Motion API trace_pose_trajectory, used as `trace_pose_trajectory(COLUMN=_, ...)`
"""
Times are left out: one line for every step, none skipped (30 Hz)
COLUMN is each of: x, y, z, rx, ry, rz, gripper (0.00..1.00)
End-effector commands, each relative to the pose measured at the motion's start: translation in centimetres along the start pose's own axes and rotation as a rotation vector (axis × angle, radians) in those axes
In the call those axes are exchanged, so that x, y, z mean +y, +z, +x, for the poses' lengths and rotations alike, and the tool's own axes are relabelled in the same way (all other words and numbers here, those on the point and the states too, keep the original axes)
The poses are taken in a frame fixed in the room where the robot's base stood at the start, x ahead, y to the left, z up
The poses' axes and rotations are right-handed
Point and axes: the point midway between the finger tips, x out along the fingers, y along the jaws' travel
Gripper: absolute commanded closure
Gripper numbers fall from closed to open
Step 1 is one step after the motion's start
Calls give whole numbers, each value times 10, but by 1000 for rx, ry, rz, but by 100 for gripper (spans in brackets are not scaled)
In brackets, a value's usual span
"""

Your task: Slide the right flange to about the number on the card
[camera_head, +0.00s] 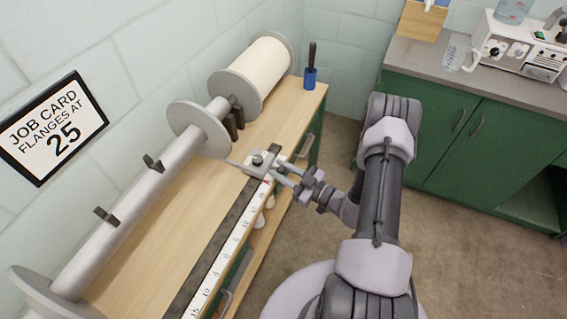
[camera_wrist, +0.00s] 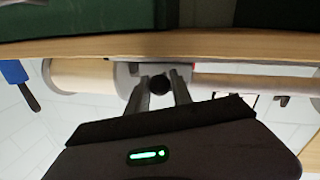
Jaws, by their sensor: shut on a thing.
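The job card (camera_head: 55,128) on the wall reads "FLANGES AT 25". The right flange (camera_head: 198,130) is a grey disc on the pale beam tube, and an arm joins it to a grey carriage (camera_head: 268,168) with a dark knob on top. The carriage sits on the rail at the bench front, with a red mark at its near edge over the white number scale (camera_head: 232,245). My gripper (camera_head: 285,175) is shut at the carriage's front. In the wrist view its fingers (camera_wrist: 161,88) close on a dark round knob (camera_wrist: 160,84). The exact scale reading is too small to tell.
The left flange (camera_head: 42,295) is at the tube's near end. Dark brackets (camera_head: 105,215) stand along the tube. A cream roll (camera_head: 262,68) and a blue pot with a brush (camera_head: 310,78) are at the far end. Green cabinets (camera_head: 470,130) stand right.

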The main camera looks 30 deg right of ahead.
Motion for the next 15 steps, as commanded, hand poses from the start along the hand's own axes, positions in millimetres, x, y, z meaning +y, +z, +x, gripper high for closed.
trace_pose_trajectory(x=2, y=0, z=0, rx=1, ry=5, rz=-2, gripper=100)
trace_pose_trajectory(x=2, y=0, z=0, rx=1, ry=5, rz=-2, gripper=100)
trace_pose_trajectory(x=2, y=0, z=0, rx=1, ry=5, rz=-3, gripper=100)
trace_pose_trajectory(x=2, y=0, z=0, rx=1, ry=6, rz=-3, gripper=100)
trace_pose_trajectory(x=2, y=0, z=0, rx=1, ry=6, rz=-3, gripper=100)
trace_pose_trajectory(x=2, y=0, z=0, rx=1, ry=6, rz=-3, gripper=100)
trace_pose_trajectory(x=2, y=0, z=0, rx=1, ry=6, rz=-3, gripper=100)
trace_pose_trajectory(x=2, y=0, z=0, rx=1, ry=6, rz=-3, gripper=71)
trace_pose_trajectory(x=2, y=0, z=0, rx=1, ry=6, rz=-3, gripper=63)
trace_pose_trajectory(x=2, y=0, z=0, rx=1, ry=6, rz=-3, gripper=57)
trace_pose_trajectory(x=2, y=0, z=0, rx=1, ry=6, rz=-3, gripper=52)
trace_pose_trajectory(x=2, y=0, z=0, rx=1, ry=6, rz=-3, gripper=52)
trace_pose_trajectory(x=2, y=0, z=0, rx=1, ry=6, rz=-3, gripper=52)
trace_pose_trajectory(x=2, y=0, z=0, rx=1, ry=6, rz=-3, gripper=52)
trace_pose_trajectory(x=2, y=0, z=0, rx=1, ry=6, rz=-3, gripper=52)
